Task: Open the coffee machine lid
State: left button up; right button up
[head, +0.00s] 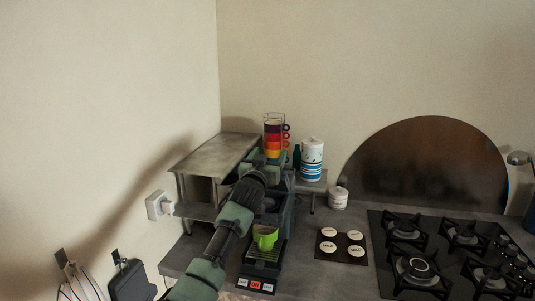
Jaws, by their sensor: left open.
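The dark coffee machine (284,222) stands on the counter, with a row of buttons at its front base. A green cup (265,238) sits on its drip tray. My left arm comes up from the bottom of the head view and crosses in front of the machine's left side. My left gripper (265,158) is open at the top of the machine, and its fingers show small. The arm and gripper hide most of the machine's top, so I cannot tell how the lid stands or whether the fingers touch it. My right gripper is not in view.
A stack of coloured cups (274,137) in a rack stands behind my gripper. A metal shelf (205,155) is close on the left. A striped canister (312,160) and small white jar (338,197) are to the right. A gas hob (380,250) fills the right counter.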

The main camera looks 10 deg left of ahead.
pick_arm(q)
jog(key=shift+s+r+p, duration=0.4)
jog(key=shift+s+p, duration=0.2)
jog(key=shift+p, duration=0.15)
jog(key=shift+s+r+p, duration=0.4)
jog(key=shift+s+p, duration=0.2)
jog(key=shift+p, duration=0.15)
jog(key=s+p, duration=0.1)
jog(key=s+r+p, duration=0.1)
jog(key=s+p, duration=0.1)
jog(key=s+r+p, duration=0.1)
jog(key=shift+s+a, duration=0.15)
jog(key=shift+s, duration=0.05)
jog(key=shift+s+r+p, duration=0.2)
jog(key=shift+s+p, duration=0.5)
jog(key=shift+f, duration=0.1)
jog(key=s+b, duration=0.3)
jog(key=s, duration=0.4)
jog(key=shift+s+f, duration=0.35)
jog(key=shift+f, duration=0.05)
jog(key=shift+a, duration=0.15)
